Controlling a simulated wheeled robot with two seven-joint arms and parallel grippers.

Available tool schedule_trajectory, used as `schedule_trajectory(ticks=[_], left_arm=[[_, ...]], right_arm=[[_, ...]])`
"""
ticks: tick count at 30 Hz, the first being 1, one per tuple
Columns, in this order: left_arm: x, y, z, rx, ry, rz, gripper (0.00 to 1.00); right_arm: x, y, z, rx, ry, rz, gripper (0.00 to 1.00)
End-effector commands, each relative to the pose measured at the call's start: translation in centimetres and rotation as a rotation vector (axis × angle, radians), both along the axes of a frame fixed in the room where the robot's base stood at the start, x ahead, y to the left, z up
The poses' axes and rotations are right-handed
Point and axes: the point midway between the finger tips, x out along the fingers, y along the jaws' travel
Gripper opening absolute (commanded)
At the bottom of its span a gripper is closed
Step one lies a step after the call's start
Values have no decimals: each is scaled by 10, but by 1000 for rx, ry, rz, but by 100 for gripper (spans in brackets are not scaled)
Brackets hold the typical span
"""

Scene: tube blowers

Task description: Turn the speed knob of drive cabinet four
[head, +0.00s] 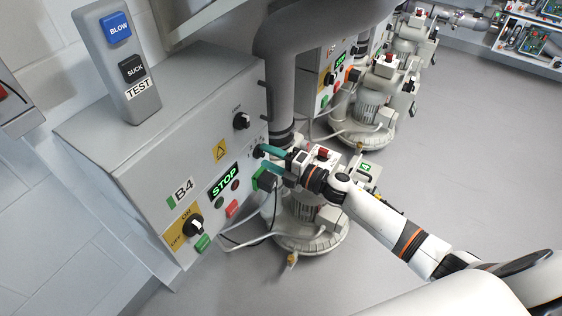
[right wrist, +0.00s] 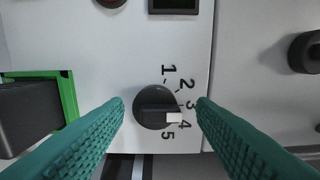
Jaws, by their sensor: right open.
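The drive cabinet four, a grey box labelled B4 (head: 150,165), stands at the left in the head view. Its speed knob (head: 258,151) is small and black near the front panel's right edge. In the right wrist view the knob (right wrist: 152,108) is round and black, with a white pointer toward the 4 on a printed 1 to 5 scale. My right gripper (head: 265,158) is open at the panel. Its teal fingers (right wrist: 160,106) lie on either side of the knob, with visible gaps. My left gripper is out of view.
A green-framed black connector (head: 265,180) sits just below the knob. Another black knob (head: 241,121) is higher on the panel. A lit STOP display (head: 224,181) and an ON/OFF switch (head: 193,226) are to the left. Blower units stand behind; the floor at right is clear.

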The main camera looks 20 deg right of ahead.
Motion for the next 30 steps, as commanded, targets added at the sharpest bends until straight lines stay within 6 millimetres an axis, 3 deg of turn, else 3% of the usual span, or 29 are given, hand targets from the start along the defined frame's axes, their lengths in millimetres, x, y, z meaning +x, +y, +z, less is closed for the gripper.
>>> schedule_trajectory(ticks=[18,30], left_arm=[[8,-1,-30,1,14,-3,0],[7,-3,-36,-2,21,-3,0]], right_arm=[[-86,-66,-1,-2,4,1,51],[-93,-72,-1,-1,1,1,51]])
